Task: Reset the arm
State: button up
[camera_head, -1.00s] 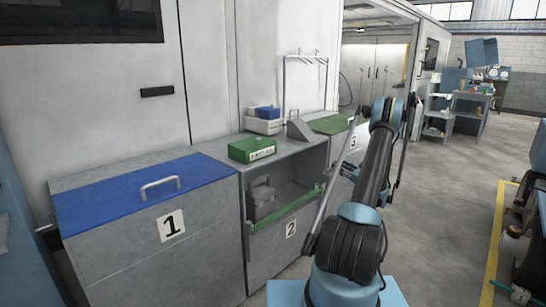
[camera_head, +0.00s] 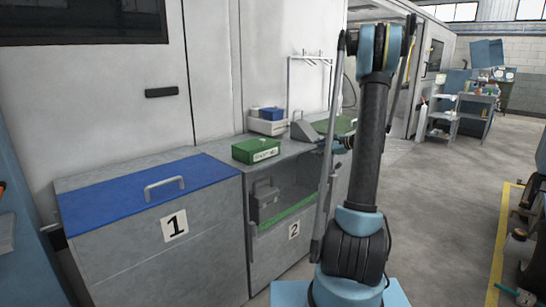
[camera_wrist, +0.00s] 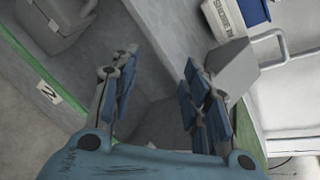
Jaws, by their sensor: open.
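My gripper (camera_wrist: 160,88) is open, with its blue-padded fingers apart and nothing between them in the wrist view. Behind the gap are the grey surfaces of the cabinet marked 2. In the head view my arm stands nearly upright, and the gripper (camera_head: 340,144) shows partly behind it, near the far end of the grey cabinet top. The fingertips are hidden there.
A green box (camera_head: 256,150) sits on the cabinet top, near white and blue bins (camera_head: 266,121) and a grey wedge-shaped block (camera_wrist: 235,70). A grey toolbox (camera_head: 266,201) stands inside open cabinet 2. Blue-topped cabinet 1 (camera_head: 120,195) is left.

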jog(key=s+a+r+n+g+h, duration=0.1)
jog(key=s+a+n+g+h, duration=0.15)
jog(key=s, duration=0.65)
jog(key=s+a+r+n+g+h, duration=0.1)
jog(key=s+a+n, duration=0.3)
jog(key=s, duration=0.5)
jog(key=s+a+r+n+g+h, duration=0.1)
jog(key=s+a+n, duration=0.2)
jog(key=s, duration=0.6)
jog(key=s+d+f+n+h, duration=0.2)
jog(key=s+f, duration=0.1)
jog(key=s, duration=0.5)
jog(key=s+d+f+n+g+h, duration=0.1)
jog(key=s+d+f+n+h, duration=0.1)
jog(key=s, duration=0.6)
jog(key=s+d+f+n+g+h, duration=0.1)
jog(key=s+f+n, duration=0.3)
jog(key=s, duration=0.4)
jog(key=shift+s+d+f+h, duration=0.15)
jog(key=shift+s+d+h, duration=0.05)
jog(key=shift+d+h, duration=0.25)
